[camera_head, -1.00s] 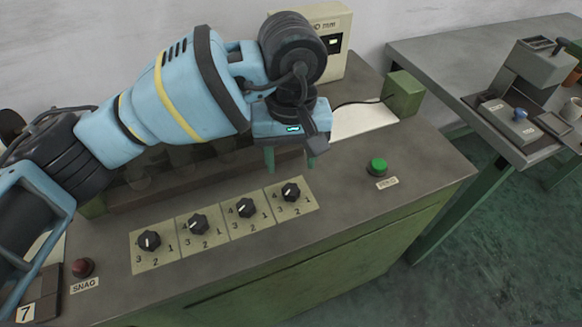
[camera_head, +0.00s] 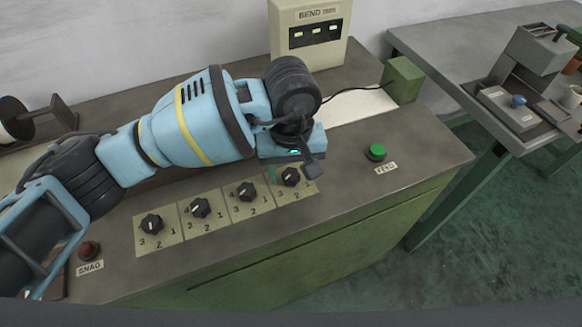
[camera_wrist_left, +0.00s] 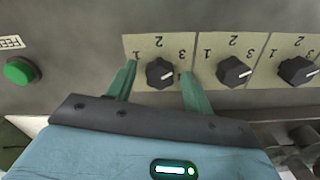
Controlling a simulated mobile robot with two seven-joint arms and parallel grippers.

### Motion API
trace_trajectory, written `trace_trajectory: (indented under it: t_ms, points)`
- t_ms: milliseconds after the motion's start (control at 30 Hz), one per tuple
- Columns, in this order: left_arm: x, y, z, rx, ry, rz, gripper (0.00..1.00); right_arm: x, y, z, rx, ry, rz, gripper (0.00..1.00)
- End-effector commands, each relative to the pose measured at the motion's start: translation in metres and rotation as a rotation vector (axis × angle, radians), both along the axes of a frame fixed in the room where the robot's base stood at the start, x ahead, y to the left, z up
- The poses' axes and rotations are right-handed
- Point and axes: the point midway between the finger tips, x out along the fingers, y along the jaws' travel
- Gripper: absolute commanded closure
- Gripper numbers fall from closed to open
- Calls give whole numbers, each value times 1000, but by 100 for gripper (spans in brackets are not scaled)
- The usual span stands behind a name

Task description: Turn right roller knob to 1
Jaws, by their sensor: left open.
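The rightmost black roller knob (camera_head: 290,177) sits on its cream dial plate at the right end of a row of similar knobs. In the left wrist view the same knob (camera_wrist_left: 160,73) lies between the green fingers of my left gripper (camera_wrist_left: 158,84), with a visible gap on each side. The fingers are open and hold nothing. The plate reads 1, 2 and 3 there, and the knob's pale mark appears to point towards the 3 side. In the head view my left gripper (camera_head: 284,171) is over this knob and partly hides its plate.
Other knobs (camera_head: 247,191) stand close to the left. A cream display box (camera_head: 309,35) stands behind. The panel's front edge is clear.

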Motion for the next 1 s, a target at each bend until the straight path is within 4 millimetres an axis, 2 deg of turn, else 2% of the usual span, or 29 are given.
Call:
trace_trajectory:
  t_ms: [133, 467, 767, 1000]
  points:
    - [0, 0, 0, 0, 0, 0, 51, 0, 0, 0, 0, -1, 0, 48]
    - [0, 0, 0, 0, 0, 0, 93, 1, 0, 0, 0, -1, 0, 48]
    - [0, 0, 1, 0, -1, 39, 93, 1, 0, 1, 0, -2, 0, 48]
    - [1, 0, 2, 0, -2, 178, 93, 2, 0, 3, -1, -5, 0, 48]
